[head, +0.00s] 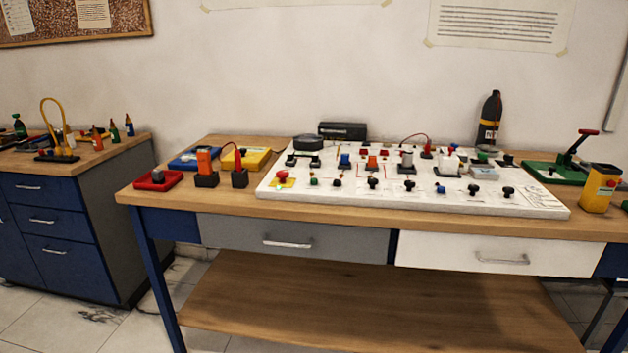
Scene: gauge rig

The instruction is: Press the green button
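A white board (410,203) lies on the wooden workbench and carries several small knobs, buttons and blocks. A small dark green knob (314,181) stands near the board's front edge, just right of a red knob (282,175) on a yellow patch. It looks like a green button, but it is too small to be sure. Neither of my grippers shows in the head view.
The workbench (225,207) has a red tray (158,180), orange block (205,161) and yellow box (246,158) on the left. A green base with a lever (563,168) and a yellow container (599,188) stand on the right. A grey drawer (295,238) and white drawer (500,255) are shut.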

